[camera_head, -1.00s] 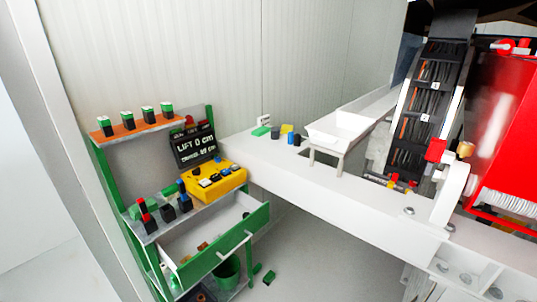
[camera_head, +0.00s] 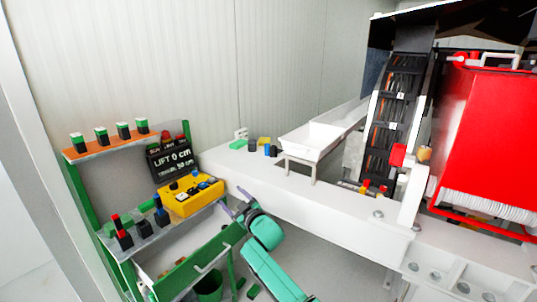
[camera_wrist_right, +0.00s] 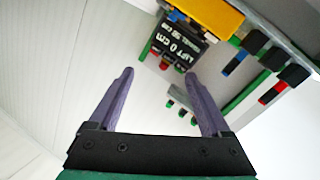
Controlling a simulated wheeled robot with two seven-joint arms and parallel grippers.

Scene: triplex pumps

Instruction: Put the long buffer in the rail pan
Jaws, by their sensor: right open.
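The white pan (camera_head: 312,138) on the rail (camera_head: 290,193), which I take for the rail pan, stands on short legs; its inside is only partly visible. I cannot tell which piece is the long buffer. My right gripper (camera_head: 235,202) is open and empty beside the shelf unit, near the yellow control box (camera_head: 190,196). In the right wrist view its purple fingers (camera_wrist_right: 158,73) are apart with nothing between them. My left gripper is not in view.
A green-fronted drawer (camera_head: 196,265) sticks out below the shelves, partly behind my right arm. A black sign (camera_head: 171,159) stands behind the control box. Small blocks and cylinders (camera_head: 264,146) sit left of the pan. A red machine (camera_head: 480,130) fills the right side.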

